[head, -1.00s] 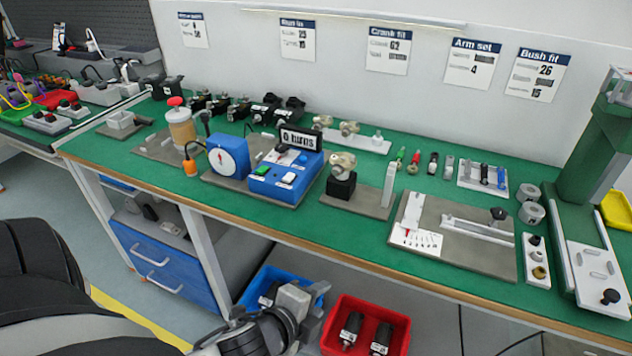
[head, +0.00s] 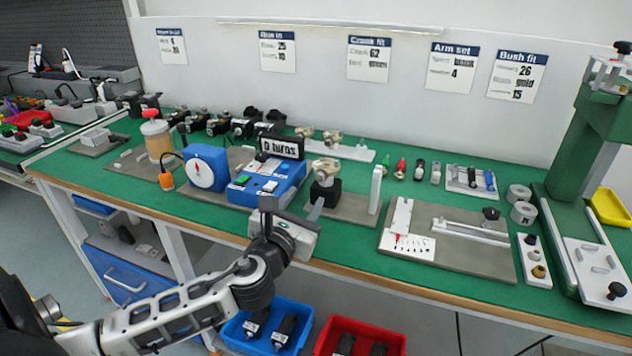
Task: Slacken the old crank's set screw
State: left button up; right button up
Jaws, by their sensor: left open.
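A beige metal crank (head: 326,168) sits on a black block on a grey base plate (head: 348,207) near the middle of the bench. Its set screw is too small to make out. My left gripper (head: 291,208) is open at the front edge of the bench, in front of and a little left of the crank, apart from it. No object shows between its fingers. Green- and red-handled tools (head: 401,168) stand in a row right of the crank. My right gripper is out of view.
A blue box with buttons and a "0 turns" display (head: 278,145) stands left of the crank. An upright light plate (head: 376,189) stands to its right. A slide fixture (head: 455,240) and a green press (head: 580,150) are further right. Blue (head: 228,335) and red (head: 322,345) bins sit below.

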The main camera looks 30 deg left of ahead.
aim_at(319, 177)
pick_arm(q)
jog(key=x, duration=0.7)
jog(key=shift+w, duration=0.2)
grip_shut()
